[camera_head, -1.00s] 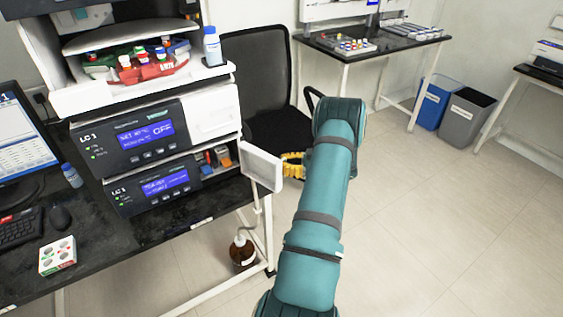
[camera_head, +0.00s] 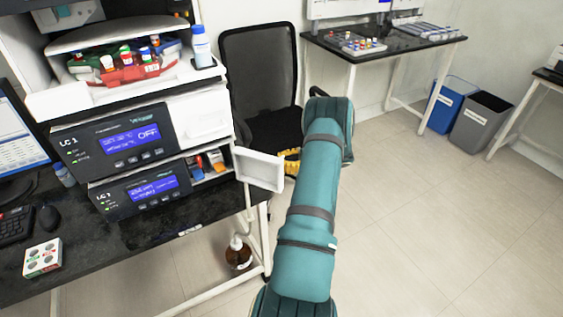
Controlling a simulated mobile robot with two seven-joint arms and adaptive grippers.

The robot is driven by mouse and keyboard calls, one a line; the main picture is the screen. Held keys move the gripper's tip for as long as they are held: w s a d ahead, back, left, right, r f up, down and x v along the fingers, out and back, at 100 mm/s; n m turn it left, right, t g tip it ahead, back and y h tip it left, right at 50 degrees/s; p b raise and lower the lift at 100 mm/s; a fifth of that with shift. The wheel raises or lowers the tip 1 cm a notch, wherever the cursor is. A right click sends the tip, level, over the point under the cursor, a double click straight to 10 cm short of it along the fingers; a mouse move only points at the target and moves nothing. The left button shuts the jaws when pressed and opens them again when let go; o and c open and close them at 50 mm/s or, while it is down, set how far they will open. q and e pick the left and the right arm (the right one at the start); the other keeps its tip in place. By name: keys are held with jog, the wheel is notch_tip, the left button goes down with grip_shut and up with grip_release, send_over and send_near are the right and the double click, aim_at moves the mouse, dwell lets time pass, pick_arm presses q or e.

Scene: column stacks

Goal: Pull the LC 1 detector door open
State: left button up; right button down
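The detector door (camera_head: 260,169) is a white panel at the right end of the lower LC 1 unit (camera_head: 137,190). It stands swung out from the unit, its inner face towards me. The bay (camera_head: 207,163) behind it is uncovered and shows small red, blue and orange parts. My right arm is the teal one in the middle. A yellow part of my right gripper (camera_head: 291,165) shows just behind the door's free edge. Its fingers are hidden, so I cannot tell whether they touch the door. My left gripper is not in view.
The upper LC 1 unit (camera_head: 120,139) has a shut white panel (camera_head: 206,117). A black chair (camera_head: 262,82) stands behind the door and my arm. A brown bottle (camera_head: 238,252) is below the bench. Blue (camera_head: 447,103) and grey (camera_head: 481,117) bins stand far right. The right floor is clear.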

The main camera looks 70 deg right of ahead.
jog(key=shift+s+d, duration=0.1)
jog(key=shift+s, duration=0.15)
jog(key=c, duration=1.1)
grip_release()
jog(key=shift+s, duration=0.15)
jog(key=shift+w, duration=0.2)
jog(key=v, duration=1.2)
